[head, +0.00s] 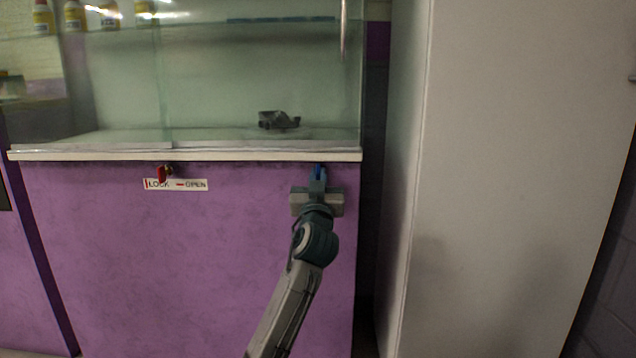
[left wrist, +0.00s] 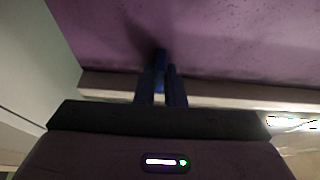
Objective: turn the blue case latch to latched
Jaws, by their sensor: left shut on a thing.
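The blue case latch (head: 318,171) is at the top right of the purple cabinet front, just under the white ledge. My left gripper (head: 317,181) reaches up to it from below and is shut on it. In the left wrist view, the blue latch (left wrist: 160,62) shows between and just beyond the dark fingers of my left gripper (left wrist: 161,88). The fingers and the ledge hide much of the latch, so its exact turn angle cannot be told. My right gripper is not in view.
A red latch (head: 163,174) with a LOCK/OPEN label (head: 190,185) is on the same purple front (head: 120,260), further left. The glass case (head: 220,80) above holds a small dark object (head: 278,120). A tall pale cabinet (head: 510,170) stands close on the right.

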